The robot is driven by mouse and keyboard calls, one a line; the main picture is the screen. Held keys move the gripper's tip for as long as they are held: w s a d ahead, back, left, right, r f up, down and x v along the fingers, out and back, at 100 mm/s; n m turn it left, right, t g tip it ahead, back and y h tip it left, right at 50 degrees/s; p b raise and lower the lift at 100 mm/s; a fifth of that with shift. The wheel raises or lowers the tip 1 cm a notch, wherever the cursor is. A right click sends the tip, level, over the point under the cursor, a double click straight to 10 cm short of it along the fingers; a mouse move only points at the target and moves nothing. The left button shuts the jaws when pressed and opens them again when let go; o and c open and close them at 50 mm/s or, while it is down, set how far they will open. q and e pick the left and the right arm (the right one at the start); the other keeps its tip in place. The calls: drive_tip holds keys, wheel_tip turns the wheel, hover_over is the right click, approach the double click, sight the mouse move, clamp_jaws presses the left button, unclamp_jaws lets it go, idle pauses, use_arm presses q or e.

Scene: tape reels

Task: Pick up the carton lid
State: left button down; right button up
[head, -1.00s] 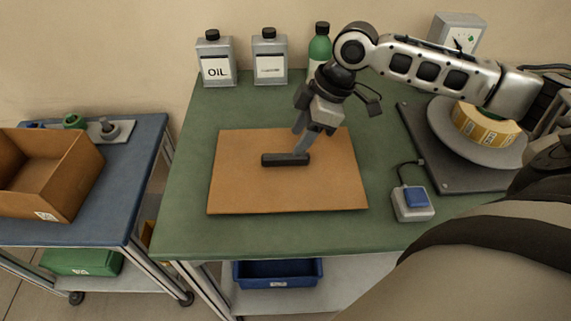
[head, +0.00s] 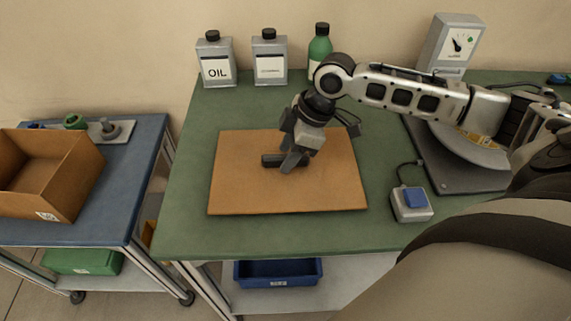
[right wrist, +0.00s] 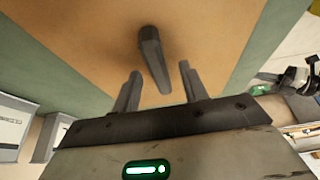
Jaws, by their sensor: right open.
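The carton lid (head: 240,190) is a flat brown board lying on the green table, with a dark bar handle (head: 270,160) at its middle. In the right wrist view the lid (right wrist: 90,30) fills the upper part, and the handle (right wrist: 153,58) stands between and just beyond the finger tips. My right gripper (head: 290,165) is over the handle, and in the head view it hides the handle's right part. In the right wrist view the right gripper (right wrist: 159,80) is open, with nothing held. My left gripper is not in view.
An open brown carton (head: 80,175) stands on the blue cart at left. Two oil cans (head: 217,60) and a green bottle (head: 320,48) stand at the table's back. A blue-button box (head: 412,203) and a turntable (head: 470,150) are at right. The table's front strip is clear.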

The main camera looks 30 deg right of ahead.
drive_tip(key=shift+f, duration=0.2)
idle(0.3)
clamp_jaws()
